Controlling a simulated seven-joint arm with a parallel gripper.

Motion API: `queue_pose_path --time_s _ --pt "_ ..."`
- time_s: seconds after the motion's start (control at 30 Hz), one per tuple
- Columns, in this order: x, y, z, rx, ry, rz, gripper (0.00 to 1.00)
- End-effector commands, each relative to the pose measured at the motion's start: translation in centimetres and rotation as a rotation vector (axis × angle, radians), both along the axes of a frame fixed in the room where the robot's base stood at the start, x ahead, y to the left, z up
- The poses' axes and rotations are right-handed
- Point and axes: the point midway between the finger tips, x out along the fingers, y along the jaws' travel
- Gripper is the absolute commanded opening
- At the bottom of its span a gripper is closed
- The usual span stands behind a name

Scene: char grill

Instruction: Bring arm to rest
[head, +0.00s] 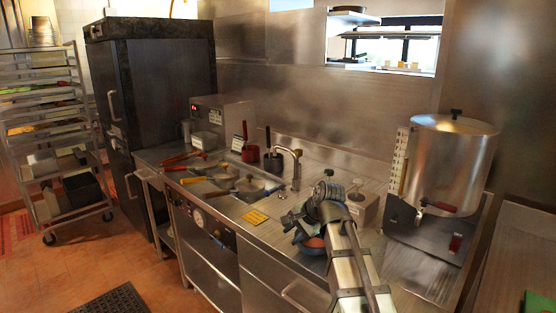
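My arm (350,265) reaches up from the bottom edge of the head view, over the steel counter (262,232), and bends at a rounded grey joint (322,205). The end of my arm is small and crowded by its own links, so the gripper's fingers cannot be made out. I cannot tell whether it is open, shut or holding anything. A reddish bowl-like thing (314,243) shows beside and partly behind the arm; whether the arm touches it is unclear.
Pans (248,187) with handles and a yellow card (255,217) lie left of the arm. A faucet (292,160) stands behind. A large steel urn (450,165) stands close on the right. A tall dark cabinet (160,110) and a tray rack (55,140) stand at left.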

Motion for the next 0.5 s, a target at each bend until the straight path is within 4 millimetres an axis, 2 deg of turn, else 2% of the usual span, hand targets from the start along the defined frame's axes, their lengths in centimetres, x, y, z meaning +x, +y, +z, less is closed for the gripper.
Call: queue_pose_path --time_s 0.03,0.2,0.5 --pt "0.5 1.9 -1.3 0.016 -0.004 0.044 0.34" --pt "1.1 7.8 -5.5 0.069 -0.026 0.175 0.34" --pt "0.1 17.6 -13.8 0.160 -0.049 0.366 0.34"
